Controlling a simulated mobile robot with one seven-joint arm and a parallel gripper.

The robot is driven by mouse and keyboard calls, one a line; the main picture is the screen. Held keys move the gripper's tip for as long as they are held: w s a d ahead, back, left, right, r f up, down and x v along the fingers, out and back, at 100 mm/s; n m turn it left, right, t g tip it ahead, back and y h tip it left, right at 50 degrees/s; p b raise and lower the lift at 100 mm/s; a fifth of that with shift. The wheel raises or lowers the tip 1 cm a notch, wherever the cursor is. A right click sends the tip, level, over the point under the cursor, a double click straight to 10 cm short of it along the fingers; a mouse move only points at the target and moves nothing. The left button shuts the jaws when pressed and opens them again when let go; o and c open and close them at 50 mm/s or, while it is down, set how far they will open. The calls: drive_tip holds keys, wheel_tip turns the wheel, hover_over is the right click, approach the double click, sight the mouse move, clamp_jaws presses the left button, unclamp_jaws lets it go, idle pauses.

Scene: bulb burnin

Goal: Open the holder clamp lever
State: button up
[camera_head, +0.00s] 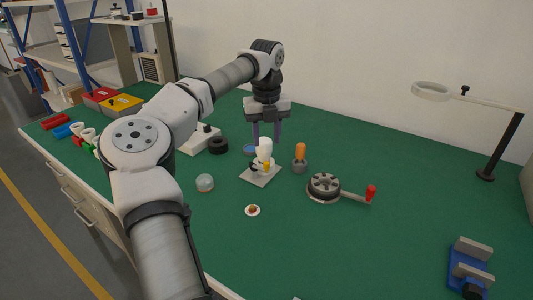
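A small light grey base plate (256,176) lies on the green bench mat near the middle. A white bulb-shaped thing (264,147) stands upright on it, with a small yellow part (267,166) low at its front right. Whether the yellow part is the clamp lever is too small to tell. My gripper (267,140) points down at the top of the white bulb-shaped thing, its two dark fingers apart on either side. I cannot tell whether they touch it. A round grey device (324,186) to the right has an arm with a red knob (371,192).
An orange-handled tool (300,152) stands in a grey cup just right of the plate. A glass jar (205,183), a small white dish (252,210) and a black ring (218,145) lie nearby. A lamp stand (500,150) and blue vise (470,266) are at right.

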wheel_tip(320, 180, up, 6)
idle(0.5)
